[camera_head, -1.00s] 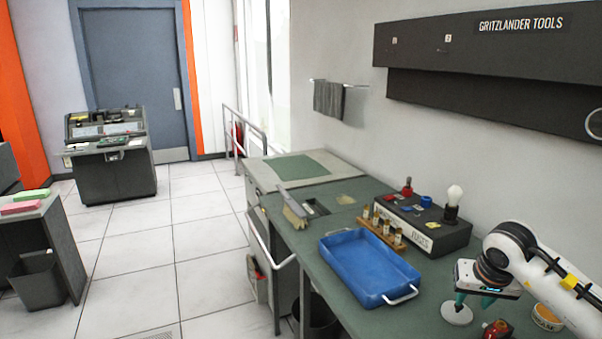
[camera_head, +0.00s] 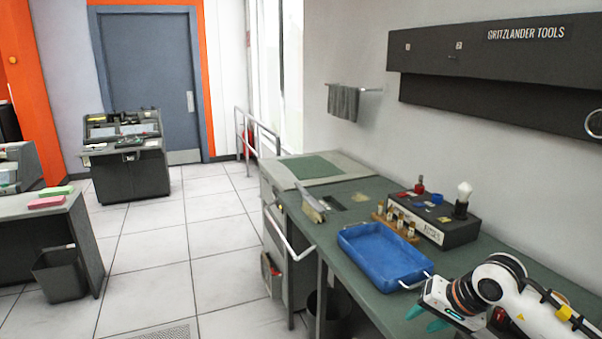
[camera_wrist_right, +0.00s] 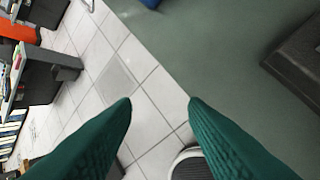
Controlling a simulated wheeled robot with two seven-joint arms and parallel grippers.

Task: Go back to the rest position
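My right gripper (camera_head: 426,318) is at the lower right of the head view, over the front edge of the green-topped workbench (camera_head: 345,198), just in front of the blue tray. In the right wrist view its two green fingers (camera_wrist_right: 160,104) stand wide apart with nothing between them. Floor tiles and the bench edge show beyond the fingertips. My left gripper is in neither view.
A blue tray (camera_head: 382,252) lies on the bench. Behind it stand a wooden rack of fuses (camera_head: 396,225) and a dark box with a bulb (camera_head: 445,222). A bin (camera_head: 60,275) stands at left. The tiled floor (camera_head: 200,240) is open.

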